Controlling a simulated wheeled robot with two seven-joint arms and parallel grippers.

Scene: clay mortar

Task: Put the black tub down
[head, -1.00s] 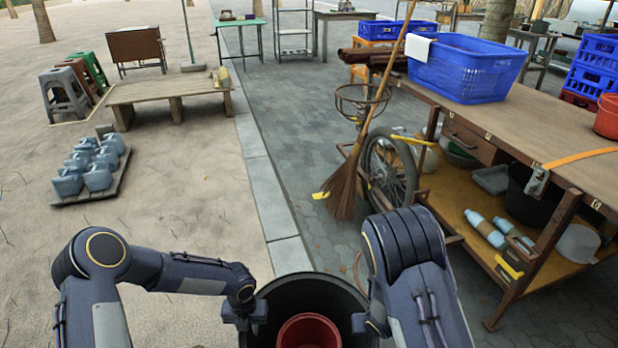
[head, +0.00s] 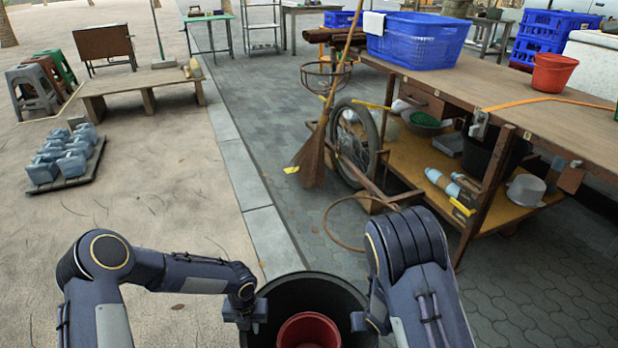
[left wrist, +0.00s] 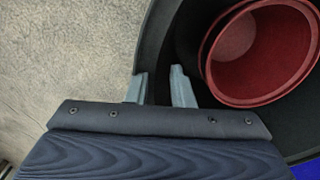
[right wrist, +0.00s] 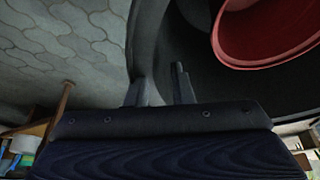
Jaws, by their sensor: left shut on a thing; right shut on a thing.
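The black tub (head: 300,287) is at the bottom middle of the head view, held between my two arms, with a red bucket (head: 308,328) inside it. My left gripper (head: 244,312) is shut on the tub's left rim; in the left wrist view its fingers (left wrist: 158,88) straddle the rim (left wrist: 152,50). My right gripper (head: 362,322) is at the tub's right rim, partly hidden by my arm. In the right wrist view its fingers (right wrist: 160,90) sit on either side of the rim (right wrist: 143,45). The tub's underside is hidden, so its height above the ground cannot be told.
A wooden workbench cart (head: 540,115) with a lower shelf and wheel (head: 357,140) stands at right. A broom (head: 312,160) leans against it. Blue jugs (head: 62,155) on a pallet, stools (head: 35,90) and a low bench (head: 140,85) are at left. Paving ahead of the tub is mostly clear.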

